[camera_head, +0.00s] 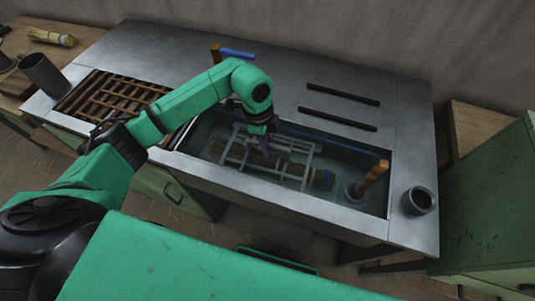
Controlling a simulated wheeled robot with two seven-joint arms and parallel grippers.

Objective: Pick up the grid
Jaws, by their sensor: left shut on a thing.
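The grid (297,168) is a light grey metal frame of bars. It is at the sunken basin in the bench top, over some bundled straw-coloured pieces. My left arm reaches across from the left, and my left gripper (266,146) is at the upper middle part of the grid, pointing down. It is shut on the grid, though the fingertips are small and dark. I cannot tell whether the grid touches the basin floor. My right gripper does not show.
The basin (350,158) is set in a grey metal bench (165,50). A wooden handle (373,176) stands up at its right end, beside a dark cup (418,200). Two black bars (343,94) lie behind. A brown slatted rack (112,96) and a grey cylinder (42,73) are at left.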

